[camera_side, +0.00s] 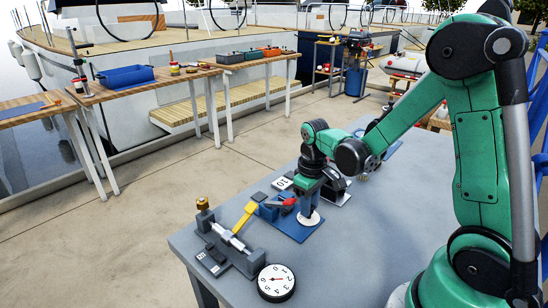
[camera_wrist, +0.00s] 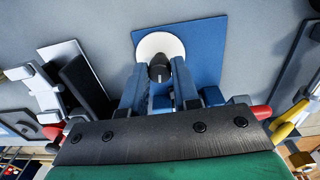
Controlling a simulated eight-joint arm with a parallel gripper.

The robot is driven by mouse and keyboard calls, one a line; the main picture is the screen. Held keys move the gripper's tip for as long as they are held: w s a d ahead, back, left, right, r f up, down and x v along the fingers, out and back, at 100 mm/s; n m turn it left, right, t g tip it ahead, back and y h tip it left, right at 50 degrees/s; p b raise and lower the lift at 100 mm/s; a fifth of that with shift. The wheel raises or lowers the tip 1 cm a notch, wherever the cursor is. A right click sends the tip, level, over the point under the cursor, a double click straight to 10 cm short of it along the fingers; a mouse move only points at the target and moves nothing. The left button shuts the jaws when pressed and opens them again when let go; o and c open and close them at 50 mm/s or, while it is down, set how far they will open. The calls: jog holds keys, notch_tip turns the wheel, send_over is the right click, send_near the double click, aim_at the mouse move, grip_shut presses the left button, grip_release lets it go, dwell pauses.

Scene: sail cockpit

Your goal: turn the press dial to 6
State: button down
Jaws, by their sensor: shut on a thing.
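A white round disc (camera_wrist: 148,44) with a dark knob (camera_wrist: 159,70) sits on a blue plate (camera_wrist: 207,45). My gripper (camera_wrist: 160,76) points down over the disc, its two blue-grey fingers shut on the knob from both sides. In the side view my gripper (camera_side: 309,212) stands over the white disc (camera_side: 317,219) on the blue plate (camera_side: 290,229), and its fingers hide the knob. A round white-faced dial (camera_side: 276,282) with a black rim, small marks and a red pointer is at the table's front edge. I cannot read its marks surely.
A grey fixture with a yellow lever (camera_side: 243,219) stands left of the gripper. A red-handled device (camera_side: 281,203) is close beside the fingers. A dark and white fixture (camera_wrist: 75,78) lies left in the wrist view. The grey table (camera_side: 370,235) is clear to the right.

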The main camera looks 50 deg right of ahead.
jog(key=m, duration=0.6)
dwell(0.6)
jog(key=c, duration=0.6)
grip_release()
jog(key=shift+c, duration=0.2)
jog(key=shift+r, duration=2.85)
